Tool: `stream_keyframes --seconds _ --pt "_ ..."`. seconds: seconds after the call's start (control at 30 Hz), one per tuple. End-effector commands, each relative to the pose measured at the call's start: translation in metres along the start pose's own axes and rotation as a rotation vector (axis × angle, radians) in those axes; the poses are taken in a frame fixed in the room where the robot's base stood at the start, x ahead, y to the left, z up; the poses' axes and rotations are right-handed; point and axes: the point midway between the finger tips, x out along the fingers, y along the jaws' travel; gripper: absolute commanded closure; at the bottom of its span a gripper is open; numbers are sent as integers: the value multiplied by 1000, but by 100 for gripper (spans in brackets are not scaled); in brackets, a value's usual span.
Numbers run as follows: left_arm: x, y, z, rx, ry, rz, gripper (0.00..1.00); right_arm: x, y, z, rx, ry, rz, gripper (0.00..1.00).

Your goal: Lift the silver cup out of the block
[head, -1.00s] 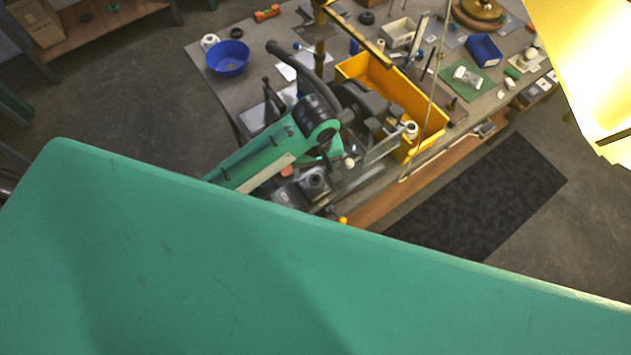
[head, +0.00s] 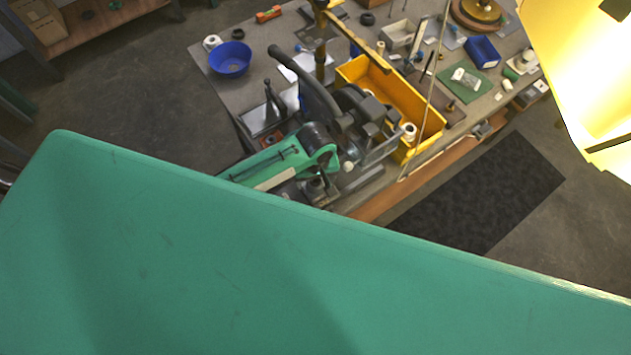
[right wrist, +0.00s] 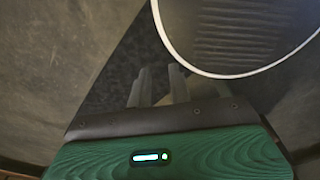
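I cannot pick out the silver cup or its block with certainty in either view.
The workbench (head: 222,88) carries a blue bowl (head: 229,60), a white roll (head: 211,42), a blue box (head: 482,50) and a green mat (head: 478,87). A dark mat (head: 490,195) lies on the floor. A bright yellow panel (head: 575,65) blocks the upper right.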

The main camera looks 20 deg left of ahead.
Motion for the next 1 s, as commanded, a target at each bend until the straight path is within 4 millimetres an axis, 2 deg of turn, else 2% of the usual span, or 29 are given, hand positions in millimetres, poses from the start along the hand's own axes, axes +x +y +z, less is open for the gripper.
stream_keyframes --seconds 0.03,0.23,0.67,0.87,1.0 --pt "0 0 0 0 0 0 37 0 1 -2 0 2 1 80" --pt "0 0 0 -1 0 0 75 0 5 -8 -1 10 5 80" --pt "-8 1 -1 -1 1 2 75 3 6 -9 -1 12 6 80" --pt "-32 1 -1 0 3 4 75 12 6 -8 -1 11 6 80" --pt "-64 1 0 0 3 7 75 21 5 -6 -1 11 6 80"
